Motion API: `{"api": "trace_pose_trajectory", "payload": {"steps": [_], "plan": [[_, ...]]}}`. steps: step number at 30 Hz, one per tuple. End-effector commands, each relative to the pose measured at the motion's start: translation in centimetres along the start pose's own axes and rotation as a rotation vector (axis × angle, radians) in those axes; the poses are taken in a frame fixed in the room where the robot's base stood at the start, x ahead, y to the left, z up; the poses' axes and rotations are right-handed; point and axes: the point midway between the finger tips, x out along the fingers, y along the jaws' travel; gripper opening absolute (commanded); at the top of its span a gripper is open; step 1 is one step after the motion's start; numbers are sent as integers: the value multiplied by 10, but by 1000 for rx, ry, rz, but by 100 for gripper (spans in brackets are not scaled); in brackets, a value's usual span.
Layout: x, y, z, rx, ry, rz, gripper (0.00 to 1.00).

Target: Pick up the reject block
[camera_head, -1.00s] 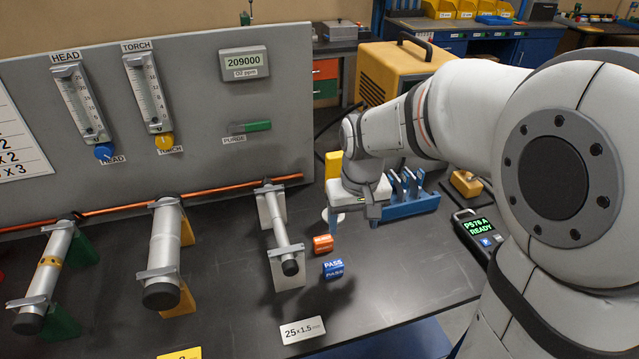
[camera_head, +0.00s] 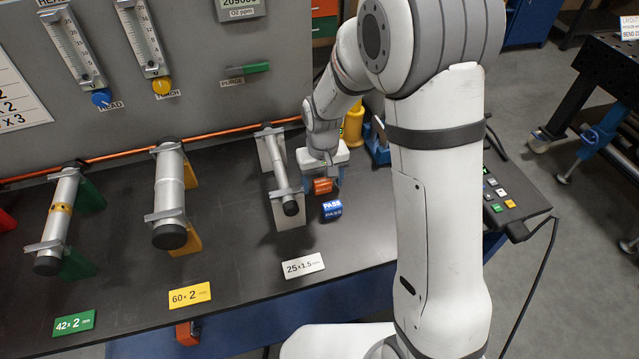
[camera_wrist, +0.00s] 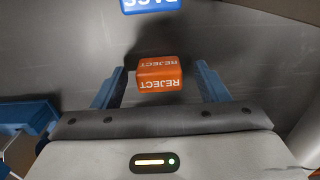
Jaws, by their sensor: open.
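The reject block is a small orange block (camera_head: 322,186) on the dark bench, with "REJECT" lettering in the wrist view (camera_wrist: 159,78). My gripper (camera_head: 322,180) is low over the bench at the block. In the wrist view, its two blue fingers are open (camera_wrist: 160,86), one on each side of the block, with a gap showing on both sides. The block sits between the fingers, nearer their tips. I cannot tell from these views how high the fingertips are above the bench.
A blue PASS block (camera_head: 332,210) stands close by, just beyond the fingertips in the wrist view (camera_wrist: 150,5). A tube on stands (camera_head: 282,180) is left of the orange block. A "25x1.5" card (camera_head: 303,266) lies nearer the front. The bench between card and blue block is clear.

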Motion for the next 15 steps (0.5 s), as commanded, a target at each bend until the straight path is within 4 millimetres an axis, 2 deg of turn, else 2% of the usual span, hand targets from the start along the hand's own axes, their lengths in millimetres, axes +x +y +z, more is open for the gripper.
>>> {"api": "trace_pose_trajectory", "payload": {"steps": [8,15], "plan": [[4,0,0,1,0,0,67],[4,1,0,1,0,0,48]]}}
